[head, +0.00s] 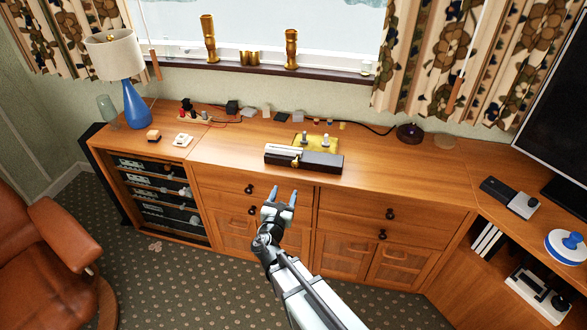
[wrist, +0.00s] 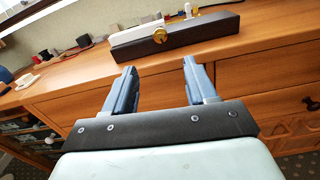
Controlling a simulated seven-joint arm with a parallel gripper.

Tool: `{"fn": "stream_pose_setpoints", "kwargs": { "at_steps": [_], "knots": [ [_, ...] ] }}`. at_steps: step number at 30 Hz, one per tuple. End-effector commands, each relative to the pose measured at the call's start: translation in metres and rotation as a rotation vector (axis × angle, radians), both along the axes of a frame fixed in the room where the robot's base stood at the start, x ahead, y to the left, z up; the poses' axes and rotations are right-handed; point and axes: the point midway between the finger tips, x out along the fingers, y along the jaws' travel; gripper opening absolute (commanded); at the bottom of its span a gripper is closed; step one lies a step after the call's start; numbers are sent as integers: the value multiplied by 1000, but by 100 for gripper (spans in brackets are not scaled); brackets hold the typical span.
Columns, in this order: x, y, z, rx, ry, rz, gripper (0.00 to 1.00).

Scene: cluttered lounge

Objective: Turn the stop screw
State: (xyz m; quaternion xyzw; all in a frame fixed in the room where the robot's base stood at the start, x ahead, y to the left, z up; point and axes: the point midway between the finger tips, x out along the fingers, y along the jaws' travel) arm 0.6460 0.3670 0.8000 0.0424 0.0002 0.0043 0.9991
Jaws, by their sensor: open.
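The stop screw appears to be the round brass knob (wrist: 160,35) on the front of a long black and white device (wrist: 203,27) on the sideboard. In the head view the device (head: 322,161) lies near the front edge of the top, and its brass knob (head: 295,162) looks small. My gripper (head: 282,193) is open and empty, in front of the sideboard and short of the device. In the wrist view the two blue-grey fingers of my gripper (wrist: 158,66) stand apart, with the knob beyond and between them. Nothing touches the device.
A yellow cloth (head: 325,144) with small metal pieces lies just behind the device. A blue lamp (head: 134,105), a white dish (head: 183,140) and several small parts stand to the left. A dark purple round object (head: 409,132) sits to the right. The sideboard top (head: 400,175) right of the device is clear.

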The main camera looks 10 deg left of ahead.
Motion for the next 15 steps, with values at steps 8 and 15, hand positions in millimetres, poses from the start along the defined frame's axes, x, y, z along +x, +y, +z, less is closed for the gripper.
{"fn": "stream_pose_setpoints", "kwargs": {
  "at_steps": [8,15],
  "knots": [
    [18,1,0,-39,-1,-1,57],
    [60,2,-1,-37,0,-2,57]
  ]
}}
